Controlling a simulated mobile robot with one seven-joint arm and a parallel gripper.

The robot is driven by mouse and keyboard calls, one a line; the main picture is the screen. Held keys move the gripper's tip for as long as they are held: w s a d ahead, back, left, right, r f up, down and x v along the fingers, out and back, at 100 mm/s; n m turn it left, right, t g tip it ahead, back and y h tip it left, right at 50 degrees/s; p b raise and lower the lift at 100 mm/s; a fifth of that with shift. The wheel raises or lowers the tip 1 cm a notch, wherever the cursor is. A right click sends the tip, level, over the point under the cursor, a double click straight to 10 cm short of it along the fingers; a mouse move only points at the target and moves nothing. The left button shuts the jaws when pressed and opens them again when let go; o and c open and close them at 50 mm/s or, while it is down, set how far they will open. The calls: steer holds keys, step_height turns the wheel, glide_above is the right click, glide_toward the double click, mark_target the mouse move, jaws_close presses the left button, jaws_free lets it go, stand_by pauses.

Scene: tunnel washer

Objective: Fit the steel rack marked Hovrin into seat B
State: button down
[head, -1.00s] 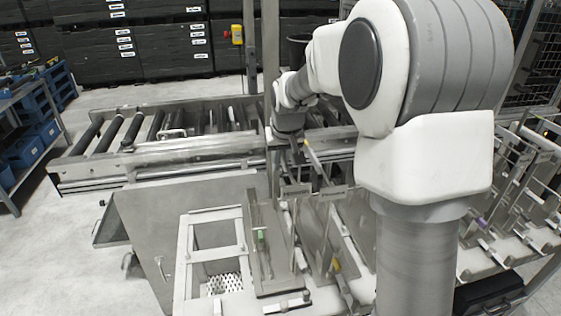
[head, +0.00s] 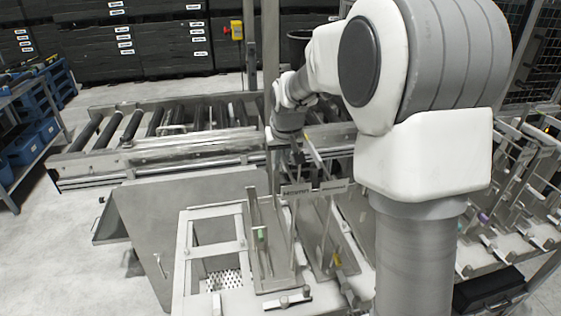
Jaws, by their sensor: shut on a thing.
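The steel rack marked Hovrin shows its name plate (head: 297,191) upright above the steel bench, left of my arm. My gripper (head: 295,163) is just above and behind this plate, small and partly hidden by rack bars. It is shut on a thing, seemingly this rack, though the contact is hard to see. Two rack bases stand below: one with a green mark (head: 272,270) and one with a yellow mark (head: 322,262). I cannot tell which base belongs to the Hovrin plate. A second plate (head: 333,187) beside it is too blurred to read. No seat letter is readable.
A steel frame with openings (head: 184,270) lies left of the racks, with a perforated floor below. A roller conveyor (head: 150,150) runs behind. More racks (head: 515,190) stand at right beyond my arm. Blue crates (head: 25,150) are on a shelf at far left.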

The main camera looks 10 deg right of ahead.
steer(key=c, duration=0.9)
jaws_free()
steer(key=shift+o, duration=0.2)
steer(key=shift+s+r, duration=0.2)
steer(key=v, duration=1.6)
steer(key=s+f, duration=0.3)
steer(key=s, duration=0.9)
steer(key=s+f+t, duration=0.1)
steer(key=s+f, duration=0.2)
steer(key=s, duration=1)
steer(key=shift+f, duration=0.35)
